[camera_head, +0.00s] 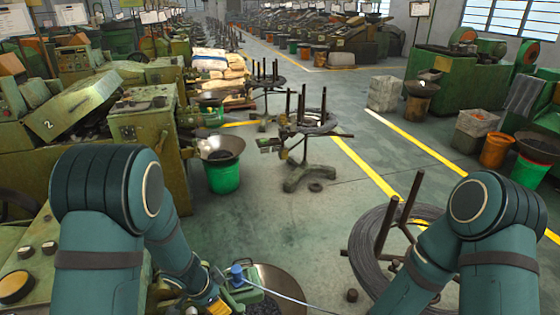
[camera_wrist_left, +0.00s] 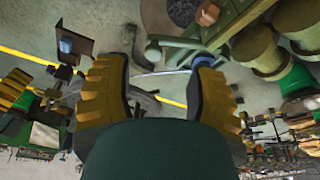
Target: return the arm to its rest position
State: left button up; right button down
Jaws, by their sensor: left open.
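My left arm (camera_head: 175,240) reaches down to the bottom of the head view. Only part of my left gripper (camera_head: 215,305) shows there, as a yellow piece beside a green machine part with a blue knob (camera_head: 237,273). In the left wrist view my left gripper (camera_wrist_left: 158,85) is open, its two yellow-ridged fingers wide apart with nothing held between them. The blue knob (camera_wrist_left: 203,60) shows near the tip of the right-hand finger; I cannot tell whether they touch. My right arm (camera_head: 425,265) bends down over a wire coil, and its gripper is out of view.
A green machine (camera_head: 150,125) stands close on the left. The wire coil (camera_head: 365,240) on a stand with upright posts lies below my right arm. A green bucket (camera_head: 222,175) with a wide pan stands ahead. The grey floor (camera_head: 320,215) between is mostly clear.

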pick_arm(q)
jog(key=s+d+f+n+h+b, duration=0.1)
jog(key=s+d+f+n+b, duration=0.4)
jog(key=s+f+n, duration=0.7)
jog(key=shift+s+d, duration=0.7)
jog(key=shift+d, duration=0.15)
pick_arm(e)
jog(key=f, duration=0.3)
jog(key=s+f, duration=0.1)
jog(key=f, duration=0.1)
jog(key=shift+s+a+f, duration=0.1)
jog(key=shift+a+f, duration=0.05)
jog(key=shift+f, duration=0.25)
